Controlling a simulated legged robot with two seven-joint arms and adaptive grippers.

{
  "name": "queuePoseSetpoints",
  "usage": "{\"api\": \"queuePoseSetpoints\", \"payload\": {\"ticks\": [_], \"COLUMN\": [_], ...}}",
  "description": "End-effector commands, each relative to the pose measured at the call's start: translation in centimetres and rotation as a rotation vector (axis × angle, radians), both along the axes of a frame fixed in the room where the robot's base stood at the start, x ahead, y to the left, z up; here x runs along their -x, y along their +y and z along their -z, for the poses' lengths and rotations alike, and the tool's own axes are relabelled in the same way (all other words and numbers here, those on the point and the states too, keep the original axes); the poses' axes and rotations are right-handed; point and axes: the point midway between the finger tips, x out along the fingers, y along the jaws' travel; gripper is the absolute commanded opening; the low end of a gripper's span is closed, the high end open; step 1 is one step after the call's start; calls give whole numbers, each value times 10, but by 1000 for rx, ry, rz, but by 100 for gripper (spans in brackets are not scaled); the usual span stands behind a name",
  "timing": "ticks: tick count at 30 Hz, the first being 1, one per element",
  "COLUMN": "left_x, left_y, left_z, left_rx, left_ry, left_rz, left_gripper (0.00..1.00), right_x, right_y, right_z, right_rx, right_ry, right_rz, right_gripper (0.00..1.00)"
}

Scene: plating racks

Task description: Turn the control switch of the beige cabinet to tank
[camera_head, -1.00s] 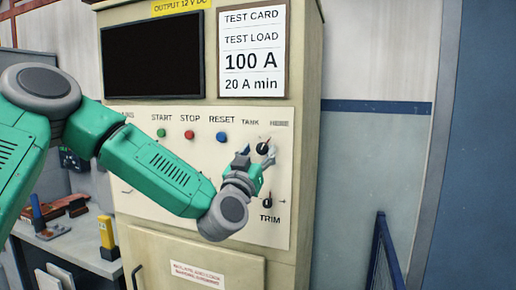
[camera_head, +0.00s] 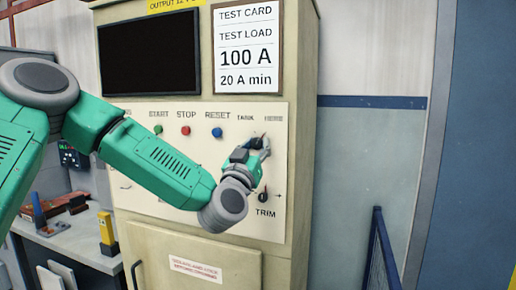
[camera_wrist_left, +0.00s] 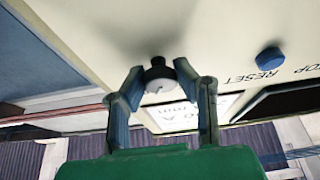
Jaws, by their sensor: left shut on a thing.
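The beige cabinet (camera_head: 137,226) stands ahead with a panel of buttons and knobs. Its dark control switch (camera_head: 257,138) is at the upper right of the panel, below the labels TANK and HERE. The switch is mostly hidden by my left gripper (camera_head: 258,145), which is shut on it. In the left wrist view the switch is a round knob (camera_wrist_left: 157,74) with a black base and a pale face bearing a mark, between the two fingers of the left gripper (camera_wrist_left: 160,78). Which label its pointer faces is unclear. My right gripper is out of view.
START, STOP and RESET buttons lie left of the switch; the blue RESET button (camera_head: 217,132) is nearest. A TRIM knob (camera_head: 263,197) sits just below my gripper. A workbench (camera_head: 75,247) with tools is at left, and a blue barrier (camera_head: 377,245) at right.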

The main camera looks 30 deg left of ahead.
Motion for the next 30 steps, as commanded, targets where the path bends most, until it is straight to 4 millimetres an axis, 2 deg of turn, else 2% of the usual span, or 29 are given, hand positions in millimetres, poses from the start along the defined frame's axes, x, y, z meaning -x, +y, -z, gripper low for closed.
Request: {"api": "queuePoseSetpoints", "payload": {"ticks": [1, 8, 18, 30], "left_x": [0, 0, 0, -1], "left_y": [-2, -3, -4, -5], "left_z": [6, 8, 9, 8], "left_rx": [16, 155, 461, 795], "left_ry": [5, -28, -101, -179], "left_rz": [6, 6, 5, 5], "left_gripper": [0, 0, 0, 0], "right_x": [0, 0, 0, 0], "right_y": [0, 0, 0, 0], "right_z": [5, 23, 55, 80], "right_rx": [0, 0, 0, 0], "right_ry": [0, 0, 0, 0], "right_rz": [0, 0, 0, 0], "right_gripper": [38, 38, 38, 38]}}
